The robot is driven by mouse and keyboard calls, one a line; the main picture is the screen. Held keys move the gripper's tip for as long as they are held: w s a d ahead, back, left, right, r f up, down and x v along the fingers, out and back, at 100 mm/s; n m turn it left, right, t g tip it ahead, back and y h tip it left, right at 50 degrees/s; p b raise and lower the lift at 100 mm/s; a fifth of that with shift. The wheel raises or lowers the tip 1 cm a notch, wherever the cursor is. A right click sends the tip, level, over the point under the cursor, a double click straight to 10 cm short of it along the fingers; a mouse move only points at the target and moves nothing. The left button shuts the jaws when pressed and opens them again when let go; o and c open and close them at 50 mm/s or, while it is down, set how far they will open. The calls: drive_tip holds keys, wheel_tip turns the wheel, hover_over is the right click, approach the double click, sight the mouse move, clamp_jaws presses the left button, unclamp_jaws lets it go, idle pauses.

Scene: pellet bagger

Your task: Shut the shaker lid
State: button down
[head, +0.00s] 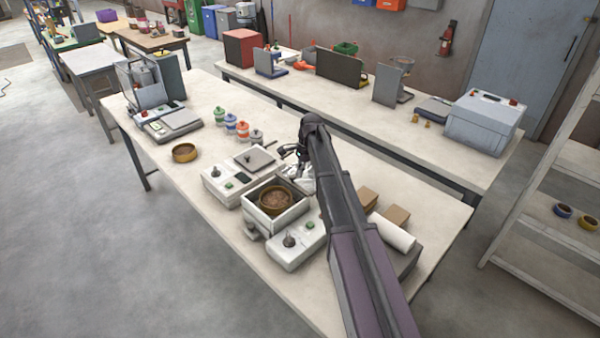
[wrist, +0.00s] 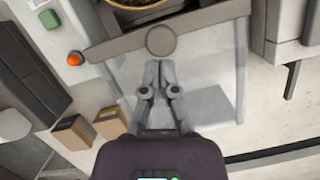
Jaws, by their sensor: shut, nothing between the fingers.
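The shaker (head: 262,226) is an open-topped pale box on the near bench, with a round brown-rimmed sieve (head: 275,200) inside. Its lid looks like a clear panel (head: 299,182) standing open at the box's far side, partly hidden by my arm. In the wrist view the clear panel (wrist: 212,100) lies beyond a grey bar along the box edge, and the sieve (wrist: 130,4) shows at the top. My gripper (wrist: 157,66) is shut and empty, its fingers in front of the panel. In the head view my gripper (head: 287,152) is just beyond the box; contact cannot be told.
A control box with an orange button (wrist: 74,59) adjoins the shaker. Brown cartons (head: 396,215) and a white roll (head: 391,232) lie to the right. A scale (head: 180,121), several coloured-lidded jars (head: 231,124) and another sieve (head: 185,153) stand to the left.

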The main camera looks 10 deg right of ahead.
drive_tip(key=s+a, duration=0.3)
drive_tip(key=a, duration=0.1)
drive_tip(key=s+a, duration=0.3)
drive_tip(key=a, duration=0.2)
drive_tip(key=s+a, duration=0.3)
drive_tip(key=a, duration=0.1)
drive_tip(key=shift+s+a, duration=0.15)
drive_tip(key=shift+a, duration=0.2)
drive_tip(key=shift+w+d, duration=0.2)
drive_tip(key=shift+d, duration=0.3)
drive_tip(key=d, duration=0.1)
drive_tip(key=w+d, duration=0.1)
drive_tip(key=d, duration=0.1)
drive_tip(key=s+p+v, duration=0.1)
drive_tip(key=p+v, duration=0.8)
drive_tip(key=v, duration=0.1)
drive_tip(key=shift+w+p, duration=0.35)
drive_tip(key=shift+w, duration=0.1)
drive_tip(key=shift+s, duration=0.1)
